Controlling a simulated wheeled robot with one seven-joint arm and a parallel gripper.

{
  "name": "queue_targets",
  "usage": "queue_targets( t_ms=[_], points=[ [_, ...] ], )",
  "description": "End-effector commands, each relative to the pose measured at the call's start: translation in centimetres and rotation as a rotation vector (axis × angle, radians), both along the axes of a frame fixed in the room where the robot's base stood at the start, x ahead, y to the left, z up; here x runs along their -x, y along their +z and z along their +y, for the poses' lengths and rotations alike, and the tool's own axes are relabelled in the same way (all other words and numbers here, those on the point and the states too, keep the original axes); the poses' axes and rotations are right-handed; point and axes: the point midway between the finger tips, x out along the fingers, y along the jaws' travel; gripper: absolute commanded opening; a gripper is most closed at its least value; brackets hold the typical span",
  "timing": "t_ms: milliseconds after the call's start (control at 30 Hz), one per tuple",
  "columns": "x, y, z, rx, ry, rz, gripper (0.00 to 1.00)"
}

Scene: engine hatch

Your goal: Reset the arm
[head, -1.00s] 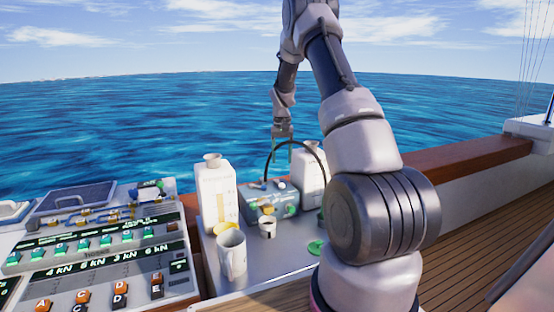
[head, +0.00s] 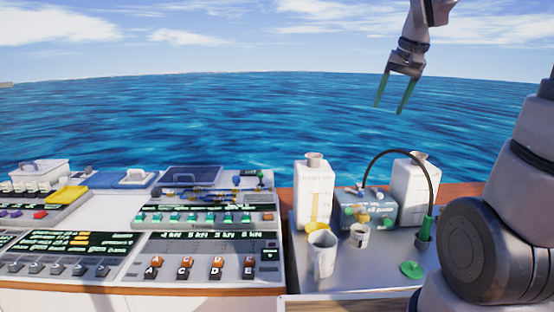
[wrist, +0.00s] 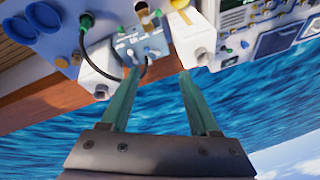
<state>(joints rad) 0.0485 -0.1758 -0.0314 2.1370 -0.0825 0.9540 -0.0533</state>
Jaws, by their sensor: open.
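My gripper (head: 393,96) hangs in the air in the head view, above the right-hand bench and against the sea. Its two green fingers are spread apart with nothing between them. In the wrist view my gripper (wrist: 157,78) also shows open and empty, with water and the bench edge beyond it. My arm comes in from the right of the head view; part of it is outside the frame.
The metal bench (head: 345,285) holds two white jugs (head: 314,205) (head: 403,200), a grey box (head: 368,207), a mug (head: 321,255), a small cup (head: 359,236), a green lid (head: 412,269) and a black hose (head: 400,152). A control console (head: 205,245) stands left.

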Motion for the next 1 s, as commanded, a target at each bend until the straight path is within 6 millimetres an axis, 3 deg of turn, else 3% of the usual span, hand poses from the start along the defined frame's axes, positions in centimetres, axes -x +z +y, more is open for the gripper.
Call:
queue_targets(
  t_ms=[33,200,433,600,1000],
  points=[
    [2.2,1.0,0.7,-0.008,0.003,-0.033,0.62],
    [8.6,2.6,2.4,-0.033,0.008,-0.122,0.62],
    [15.0,2.4,3.9,-0.060,0.014,-0.210,0.62],
    [16.7,2.0,4.3,-0.069,0.015,-0.236,0.62],
    [16.9,1.9,4.3,-0.070,0.015,-0.238,0.62]
  ],
)
